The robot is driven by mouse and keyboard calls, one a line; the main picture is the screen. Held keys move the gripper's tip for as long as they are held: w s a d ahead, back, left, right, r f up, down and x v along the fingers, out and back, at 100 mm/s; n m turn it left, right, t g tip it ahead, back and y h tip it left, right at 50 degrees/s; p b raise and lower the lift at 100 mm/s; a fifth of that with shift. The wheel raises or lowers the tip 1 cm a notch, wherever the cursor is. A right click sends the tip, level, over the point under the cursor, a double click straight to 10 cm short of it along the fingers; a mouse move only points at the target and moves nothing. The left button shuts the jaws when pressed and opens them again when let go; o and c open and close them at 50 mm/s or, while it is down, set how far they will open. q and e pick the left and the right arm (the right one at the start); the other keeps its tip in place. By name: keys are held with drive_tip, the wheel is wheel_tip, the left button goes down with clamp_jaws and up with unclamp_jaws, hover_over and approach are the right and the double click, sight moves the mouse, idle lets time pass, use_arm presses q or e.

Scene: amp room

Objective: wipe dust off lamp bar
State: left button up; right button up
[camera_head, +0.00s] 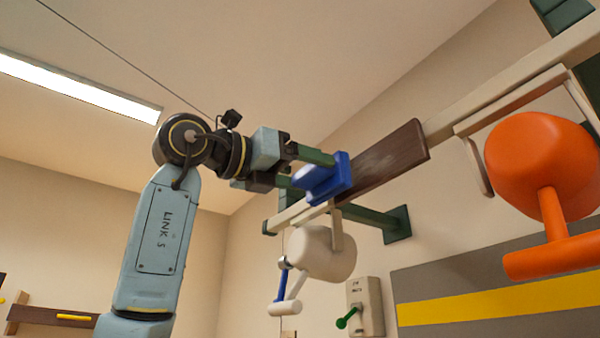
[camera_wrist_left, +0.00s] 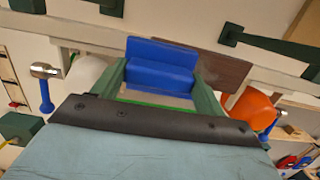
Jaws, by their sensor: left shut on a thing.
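My left gripper (camera_head: 302,169) is shut on a blue wiping block (camera_head: 327,178). In the left wrist view the blue block (camera_wrist_left: 160,66) sits between my green fingers (camera_wrist_left: 160,92). The block is at the left part of a dark brown bar (camera_head: 408,150), which lies along a pale rail. A greyish dusty patch shows on the bar just right of the block. Whether the block touches the bar is hard to tell. The bar also shows in the left wrist view (camera_wrist_left: 225,72), partly hidden behind the block. My right gripper is out of view.
A white lamp-like body (camera_head: 322,255) hangs under the rail's left end. A large orange one (camera_head: 540,150) hangs at the right. A dark green bracket (camera_head: 397,224) joins the wall. A wall box (camera_head: 366,305) has a green lever. Space above the bar looks clear.

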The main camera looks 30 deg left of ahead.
sight(321, 170)
use_arm(q)
drive_tip(key=shift+x, duration=0.8)
drive_tip(key=shift+s+d+f, duration=0.1)
drive_tip(key=shift+s+d, duration=0.3)
drive_tip(key=shift+d, duration=0.4)
drive_tip(key=shift+s+d, duration=0.35)
drive_tip(key=shift+d, duration=0.4)
drive_tip(key=shift+s+d, duration=1.7)
drive_tip(key=shift+d, duration=2.65)
drive_tip(key=shift+w+a, duration=0.85)
drive_tip(key=shift+a, duration=1.15)
drive_tip(key=shift+w+a, duration=0.85)
drive_tip(key=shift+a, duration=1.1)
drive_tip(key=shift+w+a, duration=0.8)
drive_tip(key=shift+a, duration=1.2)
drive_tip(key=shift+s, duration=0.1)
drive_tip(key=shift+s+a, duration=0.15)
drive_tip(key=shift+s, duration=0.35)
drive_tip(key=shift+r+b+v, duration=0.15)
drive_tip(key=shift+b+v, duration=0.15)
drive_tip(key=shift+v, duration=0.85)
drive_tip(key=shift+r+b+v, duration=0.15)
drive_tip(key=shift+b+v, duration=0.1)
drive_tip(key=shift+v, duration=0.95)
